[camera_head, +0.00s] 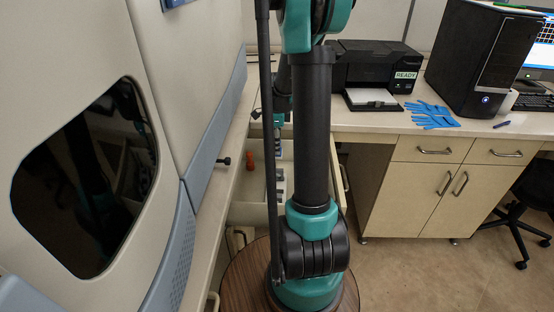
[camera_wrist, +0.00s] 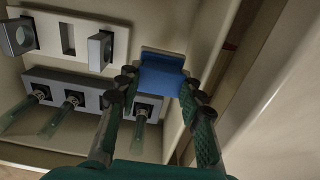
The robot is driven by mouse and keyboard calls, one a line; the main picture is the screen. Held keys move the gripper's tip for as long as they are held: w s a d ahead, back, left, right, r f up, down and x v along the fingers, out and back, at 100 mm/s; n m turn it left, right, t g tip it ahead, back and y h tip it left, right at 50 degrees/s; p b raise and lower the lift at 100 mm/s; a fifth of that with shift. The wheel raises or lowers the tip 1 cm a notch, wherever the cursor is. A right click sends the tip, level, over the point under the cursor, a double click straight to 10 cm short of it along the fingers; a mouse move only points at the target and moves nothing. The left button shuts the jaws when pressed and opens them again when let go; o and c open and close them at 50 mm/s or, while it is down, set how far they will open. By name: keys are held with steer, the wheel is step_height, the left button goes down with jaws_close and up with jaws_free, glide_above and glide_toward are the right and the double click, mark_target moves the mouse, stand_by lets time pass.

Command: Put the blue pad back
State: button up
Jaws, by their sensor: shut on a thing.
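The blue pad (camera_wrist: 160,80) shows in the wrist view between the fingertips of my gripper (camera_wrist: 158,90), which is shut on it. The pad is over an open drawer (camera_wrist: 50,152), close to its right wall. A white holder (camera_wrist: 80,40) with a dark slot and grey blocks is to its left. A grey rack (camera_wrist: 60,84) with several clear tubes lies below that holder, and its right end passes behind my fingers. I cannot tell whether the pad touches the drawer floor. In the head view my arm hides the pad and most of my gripper.
The large spectrometer (camera_head: 190,85) stands close on the left. A printer (camera_head: 375,65), blue gloves (camera_head: 430,115) and a computer tower (camera_head: 482,58) stand on the counter.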

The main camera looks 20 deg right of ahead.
mark_target(277, 158)
steer(key=shift+f, duration=3.55)
steer(key=shift+f, duration=0.1)
steer(key=o, duration=0.9)
